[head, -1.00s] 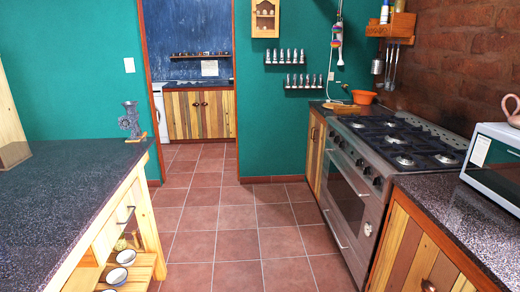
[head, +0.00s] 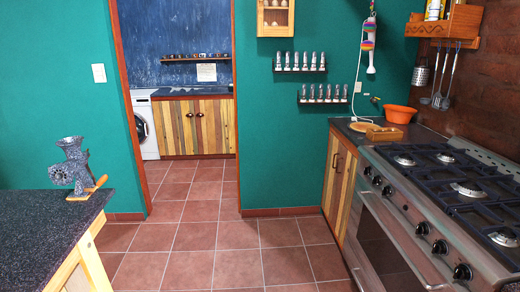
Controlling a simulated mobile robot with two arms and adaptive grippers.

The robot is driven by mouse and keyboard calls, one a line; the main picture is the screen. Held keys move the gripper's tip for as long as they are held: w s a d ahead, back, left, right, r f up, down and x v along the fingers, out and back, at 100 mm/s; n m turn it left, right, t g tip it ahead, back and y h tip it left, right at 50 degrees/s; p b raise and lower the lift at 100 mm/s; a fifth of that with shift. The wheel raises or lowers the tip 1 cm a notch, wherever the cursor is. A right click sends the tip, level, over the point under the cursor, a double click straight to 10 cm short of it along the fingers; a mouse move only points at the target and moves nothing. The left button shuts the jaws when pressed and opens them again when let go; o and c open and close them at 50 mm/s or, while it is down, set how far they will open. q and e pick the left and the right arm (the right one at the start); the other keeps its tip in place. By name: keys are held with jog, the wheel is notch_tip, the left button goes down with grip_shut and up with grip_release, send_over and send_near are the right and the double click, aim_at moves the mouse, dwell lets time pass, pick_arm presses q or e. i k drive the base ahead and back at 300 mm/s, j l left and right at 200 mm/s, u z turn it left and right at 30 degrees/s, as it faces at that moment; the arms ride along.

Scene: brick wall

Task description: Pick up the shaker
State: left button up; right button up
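Several small shaker-like bottles with silver tops (head: 304,60) stand in a row on a dark rack on the green wall. A second row of similar bottles (head: 328,92) stands on a lower rack, slightly to the right. I cannot tell which one is the shaker the task names. Neither of my grippers is in view.
The stove (head: 400,235) and a wooden cabinet (head: 340,180) line the right side. A dark counter (head: 40,225) with a metal grinder (head: 72,168) is at left. The tiled floor (head: 215,250) between is clear.

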aim_at(304, 86)
jog(key=i+j+z, duration=0.1)
jog(key=i+z, duration=0.15)
jog(key=i, duration=0.4)
jog(key=i+j+z, duration=0.25)
jog(key=i, duration=0.35)
jog(key=i+j+z, duration=0.25)
jog(key=i+j, duration=0.15)
jog(key=i, duration=0.2)
jog(key=i+j+z, duration=0.25)
jog(key=i+j, duration=0.2)
jog(key=i, duration=0.1)
